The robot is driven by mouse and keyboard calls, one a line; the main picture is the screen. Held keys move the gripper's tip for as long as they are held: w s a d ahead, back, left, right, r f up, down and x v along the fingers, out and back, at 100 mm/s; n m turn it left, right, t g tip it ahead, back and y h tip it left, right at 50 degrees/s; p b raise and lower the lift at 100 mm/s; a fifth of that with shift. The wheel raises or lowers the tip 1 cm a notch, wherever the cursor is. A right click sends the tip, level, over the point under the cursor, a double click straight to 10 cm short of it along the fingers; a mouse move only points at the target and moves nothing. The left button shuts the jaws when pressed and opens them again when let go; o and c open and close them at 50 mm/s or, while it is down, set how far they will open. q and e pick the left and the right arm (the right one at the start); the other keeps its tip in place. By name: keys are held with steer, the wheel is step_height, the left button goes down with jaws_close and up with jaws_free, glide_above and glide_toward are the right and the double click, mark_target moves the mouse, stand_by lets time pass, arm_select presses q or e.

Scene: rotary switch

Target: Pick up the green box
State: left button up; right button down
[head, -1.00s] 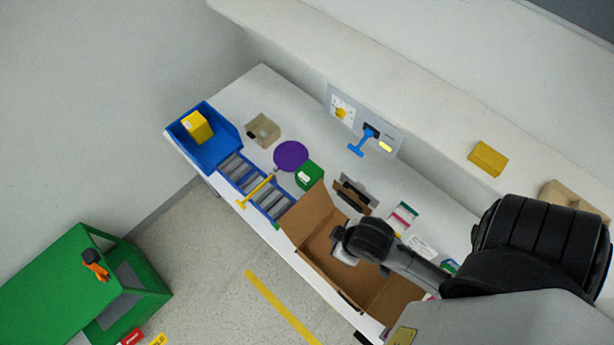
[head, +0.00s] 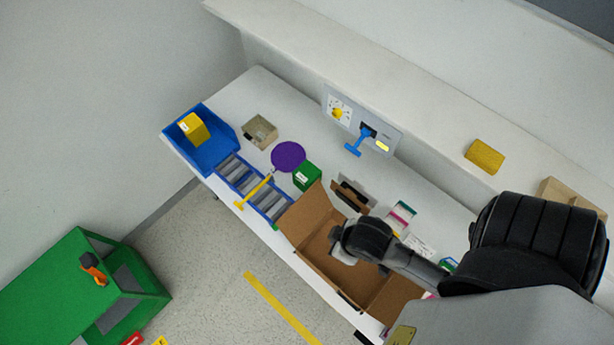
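The green box (head: 307,176) is a small cube with a white label on its side. It sits on the white table beside a purple disc (head: 288,156), just beyond the open cardboard box (head: 305,215). My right arm comes in from the right, and its dark end (head: 345,246) is over the cardboard box, to the lower right of the green box and apart from it. The fingers are not clear enough to tell whether they are open or shut. My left gripper is not in view.
A roller conveyor (head: 243,178) with a yellow bar (head: 253,191) leads to a blue tray (head: 222,150) holding a yellow box (head: 193,128). A wall panel has a blue T-handle (head: 359,141). A beige box (head: 260,132) stands behind.

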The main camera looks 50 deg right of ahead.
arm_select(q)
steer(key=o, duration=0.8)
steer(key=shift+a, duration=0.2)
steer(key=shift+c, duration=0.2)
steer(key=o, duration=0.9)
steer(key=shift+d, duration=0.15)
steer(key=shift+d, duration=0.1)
